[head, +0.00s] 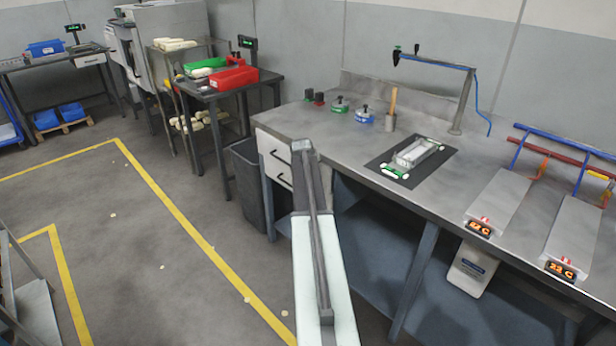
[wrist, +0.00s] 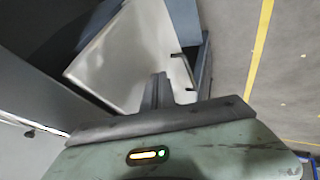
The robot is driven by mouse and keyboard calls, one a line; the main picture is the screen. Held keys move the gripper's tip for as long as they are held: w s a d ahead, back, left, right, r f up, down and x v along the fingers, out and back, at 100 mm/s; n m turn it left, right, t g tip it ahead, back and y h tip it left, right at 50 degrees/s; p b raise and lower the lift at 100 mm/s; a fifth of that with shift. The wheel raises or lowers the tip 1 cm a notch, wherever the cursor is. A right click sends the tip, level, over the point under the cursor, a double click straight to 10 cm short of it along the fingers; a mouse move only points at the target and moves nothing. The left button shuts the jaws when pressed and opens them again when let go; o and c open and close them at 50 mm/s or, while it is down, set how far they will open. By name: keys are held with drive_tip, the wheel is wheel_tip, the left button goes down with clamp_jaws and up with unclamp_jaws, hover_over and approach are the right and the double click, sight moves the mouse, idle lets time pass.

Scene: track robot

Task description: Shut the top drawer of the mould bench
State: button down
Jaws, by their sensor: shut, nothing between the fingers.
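The mould bench (head: 335,140) stands on the right in the head view, with two pale drawer fronts under its left end. The top drawer (head: 272,146) has a dark bar handle, and my arm hides the right side of the fronts. I cannot tell how far it stands out. In the wrist view a large pale panel (wrist: 125,55), with a dark handle (wrist: 184,70) at its right, lies just beyond my fingers. My gripper (wrist: 157,88) is shut and empty, its tips close to that panel; contact is not clear. In the head view its fingers are not clearly visible.
On the bench are a dark mat (head: 432,172) with a mould, small coloured clamps, a wooden-handled tool and heated plates. A dark bin (head: 247,180) stands left of the drawers. The floor (head: 110,230) on the left is open, with yellow lines.

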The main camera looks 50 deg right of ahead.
drive_tip(key=shift+w+a, duration=0.1)
drive_tip(key=shift+a, duration=0.15)
